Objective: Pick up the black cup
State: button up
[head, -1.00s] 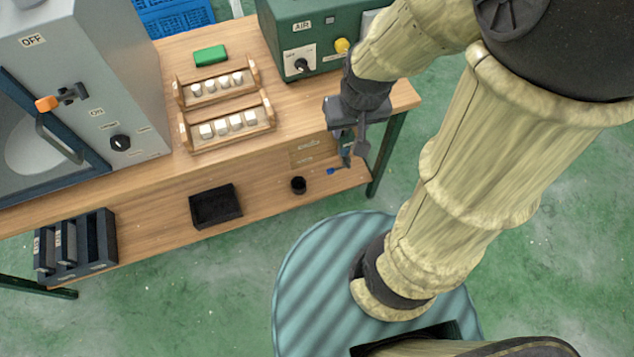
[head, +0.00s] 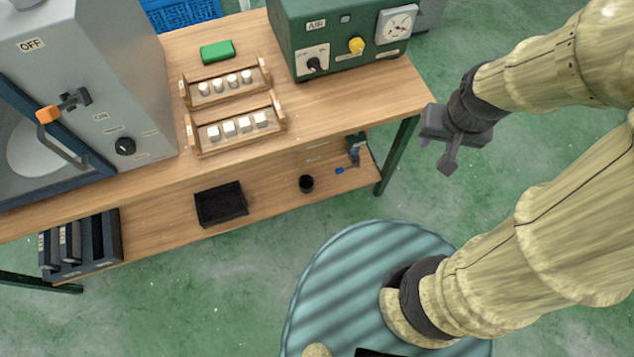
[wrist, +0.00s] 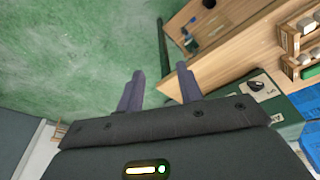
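The black cup (head: 306,183) is small and round and stands upright on the lower shelf (head: 270,200) of the wooden bench, towards its right end. A dark round shape at the top edge of the wrist view looks like the same cup (wrist: 209,3), partly cut off. My gripper (head: 447,160) is in the air to the right of the bench, well apart from the cup. In the wrist view my gripper's fingers (wrist: 160,70) are spread with nothing between them, and green floor shows behind.
A blue-handled tool (head: 354,150) stands on the shelf right of the cup. A black tray (head: 221,204) is left of it. The bench top (head: 330,120) overhangs the shelf, and a bench leg (head: 397,155) stands at the right end. The floor between is clear.

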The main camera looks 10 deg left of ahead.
jog(key=shift+d, duration=0.15)
